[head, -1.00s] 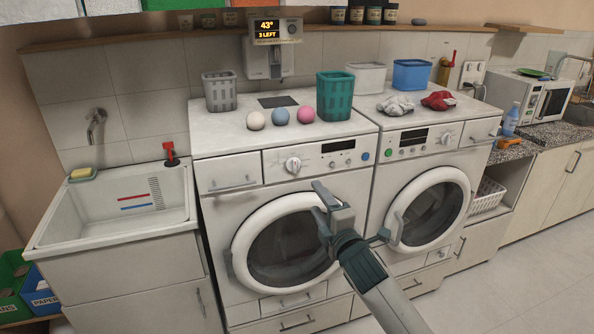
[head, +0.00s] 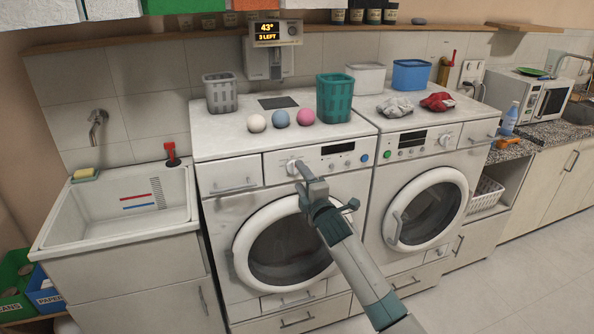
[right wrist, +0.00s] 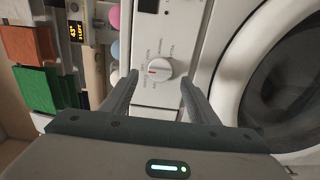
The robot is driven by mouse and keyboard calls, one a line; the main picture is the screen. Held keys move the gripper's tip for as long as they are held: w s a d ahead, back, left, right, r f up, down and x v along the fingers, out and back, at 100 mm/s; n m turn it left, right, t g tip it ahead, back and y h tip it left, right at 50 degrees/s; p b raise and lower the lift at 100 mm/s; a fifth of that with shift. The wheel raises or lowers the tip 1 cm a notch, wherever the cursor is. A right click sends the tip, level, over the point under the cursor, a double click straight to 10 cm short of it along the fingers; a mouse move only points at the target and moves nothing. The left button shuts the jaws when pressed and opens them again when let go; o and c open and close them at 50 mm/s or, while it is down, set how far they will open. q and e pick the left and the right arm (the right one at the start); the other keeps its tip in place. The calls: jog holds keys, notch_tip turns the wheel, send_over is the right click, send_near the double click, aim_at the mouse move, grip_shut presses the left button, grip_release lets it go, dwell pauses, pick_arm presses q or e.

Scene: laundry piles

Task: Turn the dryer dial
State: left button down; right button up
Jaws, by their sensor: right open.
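The left machine (head: 230,215) has a round white dial (head: 293,166) on its front panel. My right gripper (head: 306,184) is in front of this panel, and a finger partly overlaps the dial in the head view. In the right wrist view the dial (right wrist: 160,70) shows a red mark, with printed labels around it. It appears between the two spread fingertips (right wrist: 159,80), with visible gaps on both sides. The right machine (head: 385,205) has a similar dial (head: 446,139). I cannot tell by a label which machine is the dryer. My left gripper is not in view.
Three balls (head: 280,118), a grey basket (head: 220,93) and a teal basket (head: 335,97) stand on the left machine. A sink (head: 120,210) is at the left. Round doors protrude below the panels.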

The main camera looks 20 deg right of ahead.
aim_at(295, 170)
jog(key=shift+w+p, duration=0.3)
jog(key=shift+w, duration=1.7)
jog(key=c, duration=1)
